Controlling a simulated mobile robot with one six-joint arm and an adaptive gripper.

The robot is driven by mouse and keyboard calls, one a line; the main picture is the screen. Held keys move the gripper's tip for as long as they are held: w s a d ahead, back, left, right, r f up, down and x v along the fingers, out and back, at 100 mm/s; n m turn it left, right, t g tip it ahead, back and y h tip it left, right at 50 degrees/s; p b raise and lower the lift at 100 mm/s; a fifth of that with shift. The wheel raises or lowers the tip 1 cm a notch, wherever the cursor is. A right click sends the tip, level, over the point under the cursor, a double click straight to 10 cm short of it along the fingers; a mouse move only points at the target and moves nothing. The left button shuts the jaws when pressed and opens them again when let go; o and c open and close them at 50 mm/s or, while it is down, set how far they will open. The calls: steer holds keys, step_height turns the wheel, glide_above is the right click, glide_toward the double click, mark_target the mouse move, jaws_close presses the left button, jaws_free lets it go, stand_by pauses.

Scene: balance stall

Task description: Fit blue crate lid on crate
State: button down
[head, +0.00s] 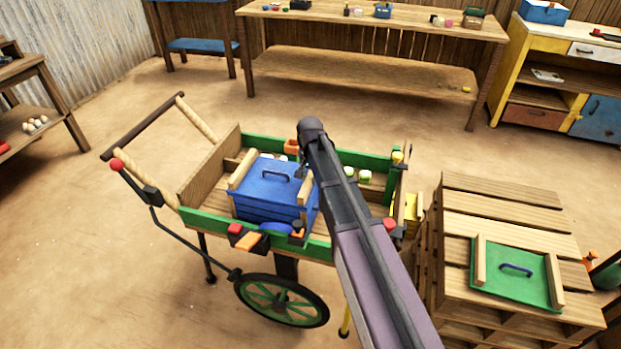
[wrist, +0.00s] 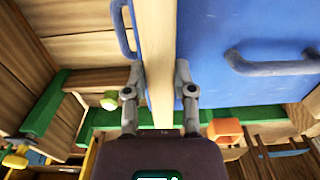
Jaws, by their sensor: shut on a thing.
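The blue crate lid (head: 265,187) has a dark handle and a wooden strip along each side. It lies level over the blue crate (head: 262,211) in the cart; I cannot tell whether it is fully seated. My gripper (head: 303,172) is at the lid's right side, partly hidden by my arm. In the wrist view my gripper (wrist: 159,88) is shut on the lid's wooden strip (wrist: 157,45). The lid's blue top (wrist: 225,25) shows right of the strip, and the crate's blue side (wrist: 147,12) with a handle shows left of it.
The cart (head: 222,228) has green rails and small items around the crate. A green lid (head: 510,285) with wooden strips lies on a slatted wooden crate stack (head: 505,198) at right. A long table (head: 400,22) stands behind. The floor at left is clear.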

stand_by(0.4)
steer(key=shift+c, duration=1.8)
jaws_free()
